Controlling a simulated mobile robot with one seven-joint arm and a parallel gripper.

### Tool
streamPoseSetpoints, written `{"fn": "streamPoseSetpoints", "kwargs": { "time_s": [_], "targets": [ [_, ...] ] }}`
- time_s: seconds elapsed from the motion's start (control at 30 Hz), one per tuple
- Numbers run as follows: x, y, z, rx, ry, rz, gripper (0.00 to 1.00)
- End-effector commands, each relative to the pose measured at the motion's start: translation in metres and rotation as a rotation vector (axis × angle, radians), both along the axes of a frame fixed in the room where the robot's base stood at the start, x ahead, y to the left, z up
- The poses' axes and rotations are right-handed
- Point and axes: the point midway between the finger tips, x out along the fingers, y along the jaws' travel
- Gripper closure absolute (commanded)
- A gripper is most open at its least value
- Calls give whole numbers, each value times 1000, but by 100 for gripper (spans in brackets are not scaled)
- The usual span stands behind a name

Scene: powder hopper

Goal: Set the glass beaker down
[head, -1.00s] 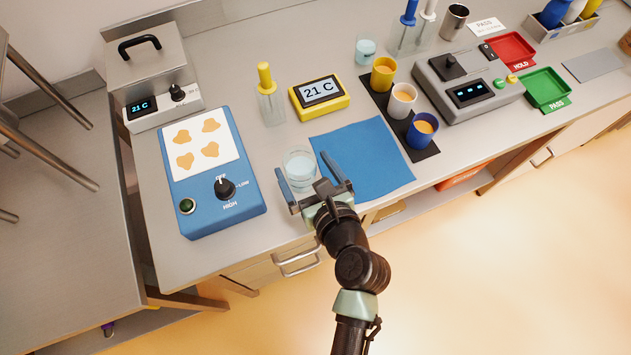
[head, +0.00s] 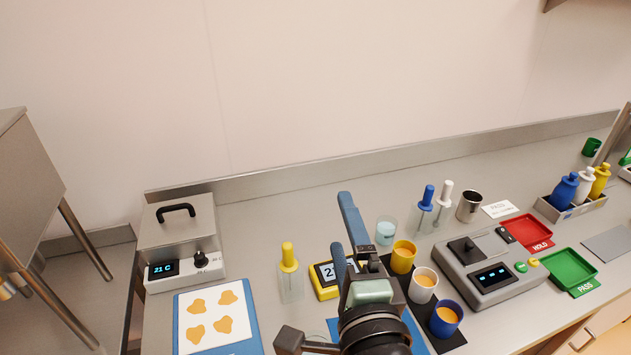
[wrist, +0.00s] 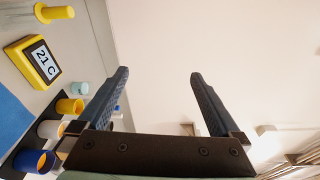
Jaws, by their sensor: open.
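My gripper (head: 343,226) is raised above the bench, apart from both beakers. In the wrist view the gripper (wrist: 160,76) has its fingers spread with nothing between them, facing the plain wall.
A yellow thermometer display (head: 325,282) and a yellow-capped dropper bottle (head: 290,275) stand near my gripper. Yellow, white and blue cups (head: 445,320) stand on a black strip at the right. The wall rises behind.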

Motion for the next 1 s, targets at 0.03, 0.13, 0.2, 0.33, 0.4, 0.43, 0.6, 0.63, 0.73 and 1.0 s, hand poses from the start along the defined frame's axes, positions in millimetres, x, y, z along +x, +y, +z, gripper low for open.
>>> {"fn": "streamPoseSetpoints", "kwargs": {
  "time_s": [0.03,0.13,0.2,0.33,0.4,0.43,0.6,0.63,0.73,1.0],
  "targets": [
    [5,6,47,-189,-118,-15,0],
    [2,14,129,-560,-323,-100,0],
    [-9,21,185,-800,-456,-196,0],
    [-43,31,271,-1164,-637,-415,0],
    [-62,34,303,-1306,-694,-532,0],
    [-70,35,315,-1353,-710,-577,0],
    [-96,37,348,-1507,-747,-733,0],
    [-98,37,350,-1516,-749,-745,0],
    [-99,37,351,-1528,-749,-755,0],
    [-98,37,350,-1525,-747,-750,0]
  ]
}}
